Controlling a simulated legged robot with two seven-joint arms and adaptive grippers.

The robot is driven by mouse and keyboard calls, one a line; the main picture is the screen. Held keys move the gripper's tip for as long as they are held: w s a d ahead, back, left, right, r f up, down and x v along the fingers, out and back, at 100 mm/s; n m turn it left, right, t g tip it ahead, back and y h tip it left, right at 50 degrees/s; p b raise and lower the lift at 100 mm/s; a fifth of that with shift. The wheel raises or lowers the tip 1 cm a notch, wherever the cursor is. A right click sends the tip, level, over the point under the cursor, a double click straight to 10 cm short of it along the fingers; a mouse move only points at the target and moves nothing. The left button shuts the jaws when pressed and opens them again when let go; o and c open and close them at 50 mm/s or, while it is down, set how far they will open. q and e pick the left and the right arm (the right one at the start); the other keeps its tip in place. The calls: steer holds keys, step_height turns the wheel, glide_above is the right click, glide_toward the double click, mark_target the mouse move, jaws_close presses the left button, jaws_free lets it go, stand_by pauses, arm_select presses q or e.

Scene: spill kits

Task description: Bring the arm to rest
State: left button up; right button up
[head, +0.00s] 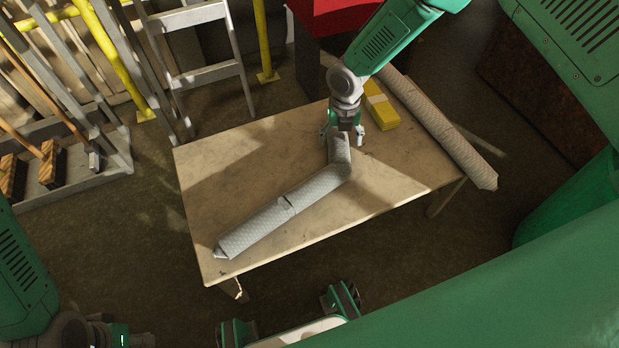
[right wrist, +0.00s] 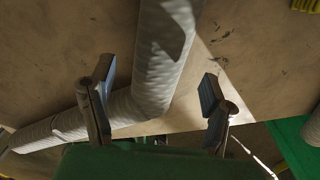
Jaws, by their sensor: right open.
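My right gripper (head: 343,135) is open above the table, at the upper end of a grey quilted sock (head: 290,203). The sock lies bent on the table, with its long part running to the lower left corner. In the right wrist view, my right gripper's two fingers (right wrist: 157,105) stand apart with nothing held between them. The sock (right wrist: 160,60) passes beyond the fingers, closer to the left one. I cannot tell whether a finger touches it. My left arm shows only at the lower left of the head view; its gripper is not clearly seen.
The wooden table (head: 215,190) has bare room left of the sock. A yellow pack (head: 380,106) lies near its back right. A second grey sock (head: 440,128) lies along the right edge, overhanging the near corner. A red box (head: 335,15) and ladder (head: 205,75) stand behind.

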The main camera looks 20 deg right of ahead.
steer(key=shift+r+p, duration=0.55)
steer(key=shift+r, duration=0.35)
